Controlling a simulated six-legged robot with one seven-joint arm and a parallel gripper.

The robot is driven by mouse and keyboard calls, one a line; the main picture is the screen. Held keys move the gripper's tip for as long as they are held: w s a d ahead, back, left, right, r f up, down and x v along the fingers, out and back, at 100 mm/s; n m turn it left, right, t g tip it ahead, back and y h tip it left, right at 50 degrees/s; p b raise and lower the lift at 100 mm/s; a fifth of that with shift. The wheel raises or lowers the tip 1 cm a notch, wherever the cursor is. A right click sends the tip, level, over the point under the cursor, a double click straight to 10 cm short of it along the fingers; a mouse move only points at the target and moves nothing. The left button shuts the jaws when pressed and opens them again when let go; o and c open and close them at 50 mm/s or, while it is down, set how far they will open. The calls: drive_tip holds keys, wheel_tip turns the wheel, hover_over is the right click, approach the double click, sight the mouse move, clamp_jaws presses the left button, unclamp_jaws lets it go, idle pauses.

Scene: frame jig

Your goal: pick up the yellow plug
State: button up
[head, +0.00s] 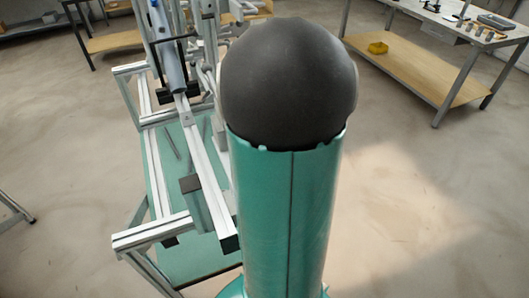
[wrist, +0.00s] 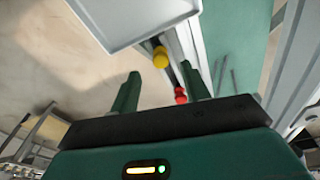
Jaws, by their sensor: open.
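The yellow plug (wrist: 160,56) is a small round-ended piece in the wrist view, above centre, beside the edge of a pale grey panel. My gripper (wrist: 161,84) is open, with its two green fingers apart. The plug shows beyond the fingertips, roughly in line with the gap between them, and nothing is between the fingers. In the head view I cannot make out the plug or my gripper; my own green arm column blocks the middle.
A red plug-like piece (wrist: 180,96) sits near the right finger. The pale grey panel (wrist: 120,18) is close above the left finger. An aluminium frame jig (head: 150,235) stands left of my arm. A wooden-shelved bench (head: 420,75) is at the back right, with open floor before it.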

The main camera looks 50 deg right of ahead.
drive_tip(key=f, duration=0.4)
drive_tip(key=shift+w+d+f, duration=0.15)
drive_tip(key=shift+w+d, duration=0.1)
drive_tip(key=shift+w, duration=0.05)
clamp_jaws()
